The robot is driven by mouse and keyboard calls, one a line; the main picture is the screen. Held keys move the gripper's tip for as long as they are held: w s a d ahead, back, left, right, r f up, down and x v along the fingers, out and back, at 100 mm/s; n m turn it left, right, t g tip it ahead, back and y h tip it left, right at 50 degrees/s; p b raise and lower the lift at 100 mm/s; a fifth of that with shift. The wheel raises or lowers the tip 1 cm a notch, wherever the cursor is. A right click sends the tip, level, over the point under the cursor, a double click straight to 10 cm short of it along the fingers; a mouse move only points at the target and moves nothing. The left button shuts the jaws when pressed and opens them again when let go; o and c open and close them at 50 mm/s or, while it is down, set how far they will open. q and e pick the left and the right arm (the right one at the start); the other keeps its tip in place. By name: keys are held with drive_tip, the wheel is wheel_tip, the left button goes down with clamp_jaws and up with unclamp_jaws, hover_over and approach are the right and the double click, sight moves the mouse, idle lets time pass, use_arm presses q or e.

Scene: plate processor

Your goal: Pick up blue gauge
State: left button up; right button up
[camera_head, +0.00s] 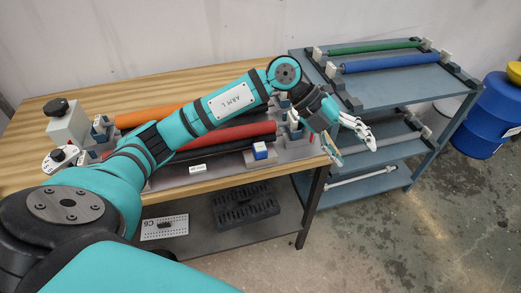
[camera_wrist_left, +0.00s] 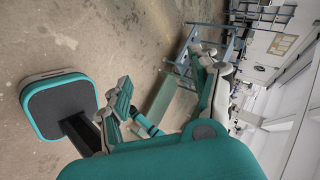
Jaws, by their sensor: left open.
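A small blue block with a white top (camera_head: 260,151) sits at the front right of the wooden bench (camera_head: 25,180). A long blue bar (camera_head: 392,63) lies on the top shelf of the grey-blue rack. I cannot tell which one is the blue gauge. My left gripper (camera_head: 356,154) is open and empty, right of the bench's right edge and in front of the rack. It is apart from both blue things. In the left wrist view its spread fingers (camera_wrist_left: 163,72) show with floor between and beyond them. My right gripper is not in view.
Orange (camera_head: 150,116) and red (camera_head: 235,132) rollers lie on the bench, partly behind my left arm. A green bar (camera_head: 372,47) lies behind the blue bar on the rack (camera_head: 385,92). Blue drums (camera_head: 488,112) stand at right. Floor in front of the rack is clear.

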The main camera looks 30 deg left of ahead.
use_arm(q)
drive_tip(key=w+a+n+y, duration=0.2)
drive_tip(key=a+y, duration=0.4)
drive_tip(key=a, duration=0.7)
drive_tip(key=n+g+y+p, duration=0.1)
drive_tip(key=n+y+p, duration=0.2)
drive_tip(key=y, duration=0.1)
hover_over(261, 149)
drive_tip(key=w, duration=0.1)
wheel_tip(261, 149, down, 10)
drive_tip(key=shift+a+r, duration=0.1)
drive_tip(key=shift+r, duration=0.1)
drive_tip(key=shift+f, duration=0.3)
drive_tip(key=f+p, duration=0.1)
drive_tip(key=f, duration=0.1)
drive_tip(key=s+f+p, duration=0.1)
drive_tip(key=f, duration=0.1)
drive_tip(key=shift+f, duration=0.7)
drive_tip(key=shift+c, duration=0.3)
